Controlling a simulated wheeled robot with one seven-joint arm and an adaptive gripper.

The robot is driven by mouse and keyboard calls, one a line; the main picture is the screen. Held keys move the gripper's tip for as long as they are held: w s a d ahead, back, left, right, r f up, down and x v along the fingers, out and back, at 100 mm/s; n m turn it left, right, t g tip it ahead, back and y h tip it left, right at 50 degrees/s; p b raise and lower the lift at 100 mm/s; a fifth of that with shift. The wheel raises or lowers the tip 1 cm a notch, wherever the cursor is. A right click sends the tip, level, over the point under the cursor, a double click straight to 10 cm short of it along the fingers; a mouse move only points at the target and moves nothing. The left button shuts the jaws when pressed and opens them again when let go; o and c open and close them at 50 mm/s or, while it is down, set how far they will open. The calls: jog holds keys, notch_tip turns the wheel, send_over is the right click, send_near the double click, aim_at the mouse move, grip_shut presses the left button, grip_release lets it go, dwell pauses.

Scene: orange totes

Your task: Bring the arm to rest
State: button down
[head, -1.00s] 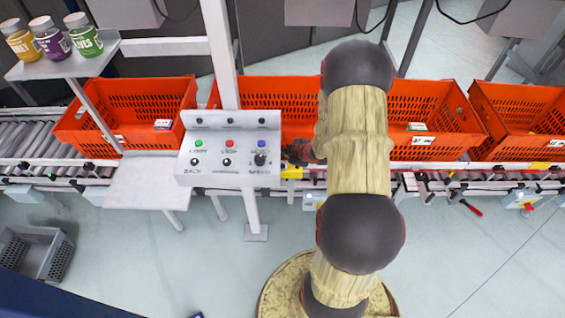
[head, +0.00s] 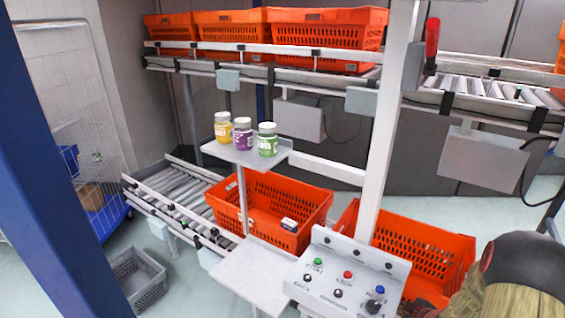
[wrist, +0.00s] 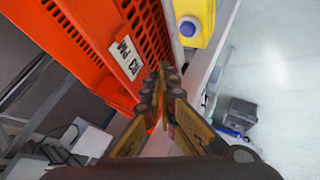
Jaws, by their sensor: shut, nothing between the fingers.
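My gripper (wrist: 165,85) is shut with nothing between its fingers. In the wrist view its fingertips are beside the wall of an orange tote (wrist: 92,55) that carries a white label. I cannot tell whether they touch it. A yellow container with a blue cap (wrist: 200,22) shows just beyond the fingertips. In the head view my arm is cut off at the lower right corner, and the gripper is not clearly visible there.
A button panel (head: 345,275) and a post (head: 392,120) stand left of my arm. Orange totes (head: 262,190) (head: 425,245) sit on the conveyor. Three jars (head: 243,134) stand on a small shelf. A grey crate (head: 138,282) is on the floor.

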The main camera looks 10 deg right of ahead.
jog(key=s+d+f+m+g+h, duration=0.1)
jog(key=s+d+f+m+g, duration=0.3)
jog(key=s, duration=0.4)
jog(key=s+a+r+m+g+h, duration=0.2)
jog(key=s+r+m+g, duration=0.2)
jog(key=s+r, duration=0.3)
jog(key=s+a+r+t+y, duration=0.1)
jog(key=s+a+r+t, duration=0.1)
jog(key=a+r, duration=1.4)
jog(key=s+a+r+t+y, duration=0.2)
jog(key=s+a+r, duration=0.2)
jog(key=a+r, duration=1.1)
jog(key=shift+a+r, duration=0.35)
jog(key=shift+a, duration=0.4)
